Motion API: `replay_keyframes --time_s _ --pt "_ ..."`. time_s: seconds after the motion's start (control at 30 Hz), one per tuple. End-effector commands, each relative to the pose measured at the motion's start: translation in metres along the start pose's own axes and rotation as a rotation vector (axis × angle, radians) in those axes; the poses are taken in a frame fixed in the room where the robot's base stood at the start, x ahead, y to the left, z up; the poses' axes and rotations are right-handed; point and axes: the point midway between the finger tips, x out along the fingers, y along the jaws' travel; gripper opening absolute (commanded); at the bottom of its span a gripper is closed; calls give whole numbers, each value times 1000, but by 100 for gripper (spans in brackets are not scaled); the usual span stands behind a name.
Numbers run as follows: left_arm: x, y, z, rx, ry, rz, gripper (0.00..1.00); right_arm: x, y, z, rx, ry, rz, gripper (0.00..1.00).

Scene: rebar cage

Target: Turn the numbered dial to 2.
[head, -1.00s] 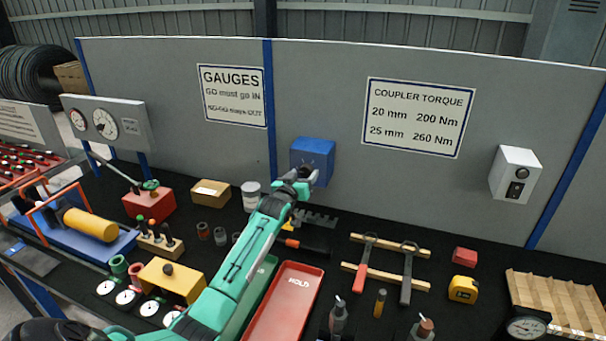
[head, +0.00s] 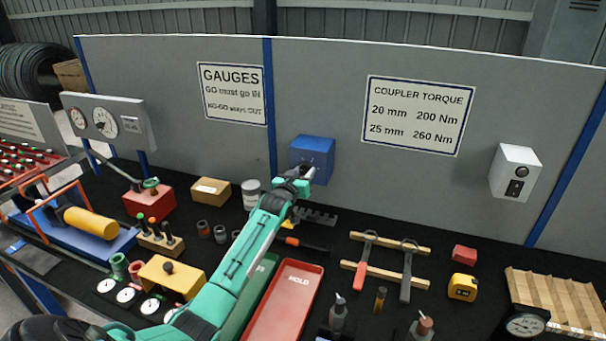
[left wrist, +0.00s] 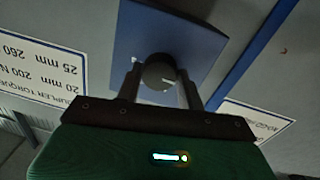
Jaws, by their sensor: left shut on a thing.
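The blue box (head: 314,158) is mounted on the grey panel behind the bench, right of the blue post. In the left wrist view its blue face (left wrist: 185,40) carries a dark round dial (left wrist: 159,72) with a small pale mark near its lower edge. My left gripper (head: 305,174) is at the front of the box. In the left wrist view its two fingers (left wrist: 160,82) stand on either side of the dial and are shut on it. The dial's numbers cannot be read; in the head view my gripper hides the dial. My right gripper does not show.
A white switch box (head: 515,173) hangs on the panel at right. A silver can (head: 251,194) stands left of my gripper.

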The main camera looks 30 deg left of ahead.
Motion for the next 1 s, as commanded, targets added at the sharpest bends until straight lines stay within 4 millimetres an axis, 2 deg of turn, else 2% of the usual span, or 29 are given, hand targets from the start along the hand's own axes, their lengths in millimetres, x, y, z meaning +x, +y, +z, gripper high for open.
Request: replay_keyframes --time_s 0.37,1.0 --pt "0 0 -1 289 -18 -3 16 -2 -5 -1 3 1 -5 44" --pt "0 0 -2 832 -52 -10 16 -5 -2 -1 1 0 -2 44"
